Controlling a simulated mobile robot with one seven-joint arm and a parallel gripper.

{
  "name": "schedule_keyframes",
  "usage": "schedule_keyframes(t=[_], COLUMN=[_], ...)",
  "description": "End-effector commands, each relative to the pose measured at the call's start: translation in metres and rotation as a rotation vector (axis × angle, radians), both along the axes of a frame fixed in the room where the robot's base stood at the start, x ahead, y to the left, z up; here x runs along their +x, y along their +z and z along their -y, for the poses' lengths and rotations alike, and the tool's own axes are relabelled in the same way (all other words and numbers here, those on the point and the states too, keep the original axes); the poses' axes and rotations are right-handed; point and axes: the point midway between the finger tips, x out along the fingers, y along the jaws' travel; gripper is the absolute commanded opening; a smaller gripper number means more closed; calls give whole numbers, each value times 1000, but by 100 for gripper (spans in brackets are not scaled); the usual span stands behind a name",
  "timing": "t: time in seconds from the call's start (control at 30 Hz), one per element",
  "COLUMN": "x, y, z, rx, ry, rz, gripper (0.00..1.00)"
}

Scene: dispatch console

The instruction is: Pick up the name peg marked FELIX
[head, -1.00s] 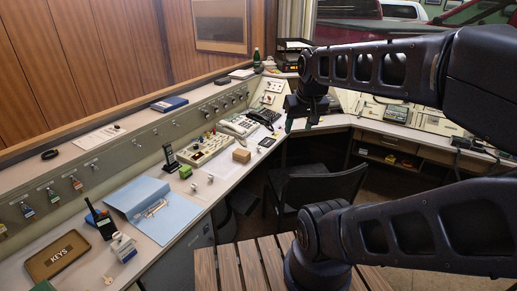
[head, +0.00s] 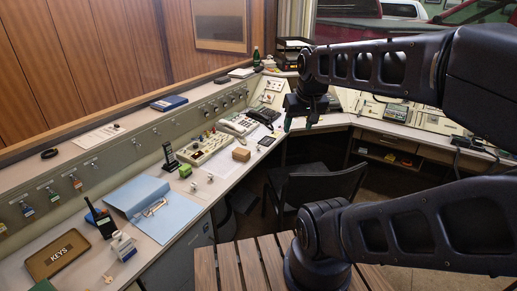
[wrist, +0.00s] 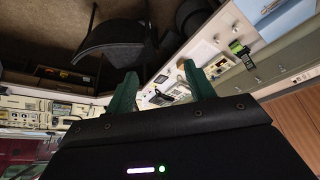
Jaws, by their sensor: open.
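No lettering FELIX can be read in either view, so I cannot tell which thing is the name peg. Two small pale upright pieces, one (head: 193,187) nearer and one (head: 210,178) farther, stand on the desk right of the blue binder; their markings are too small to read. Coloured tags (head: 77,183) hang from hooks on the panel at the left. My gripper (head: 298,123) is in the air near the desk's corner, well apart from these things. In the wrist view its two green fingers (wrist: 160,90) are spread with nothing between them.
The desk holds a blue binder (head: 158,207), a KEYS tray (head: 57,255), a radio (head: 102,222), a telephone (head: 238,125) and a small tan box (head: 241,154). A dark chair (head: 318,187) stands in the desk's bend. A slatted wooden top (head: 235,268) is in front.

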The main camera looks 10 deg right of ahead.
Motion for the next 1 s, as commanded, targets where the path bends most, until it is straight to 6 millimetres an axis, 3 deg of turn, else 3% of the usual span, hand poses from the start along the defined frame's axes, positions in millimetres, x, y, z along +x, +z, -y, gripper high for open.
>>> schedule_keyframes(t=[0.23, 0.37, 0.7, 1.0], x=[4, 22, 108, 190], y=[1, 5, 13, 1], z=[0, 1, 9, 13], rx=[4, 18, 74, 106], ry=[-6, -35, -184, -323], rz=[-2, -11, -50, -78], gripper=[54, 54, 54, 54])
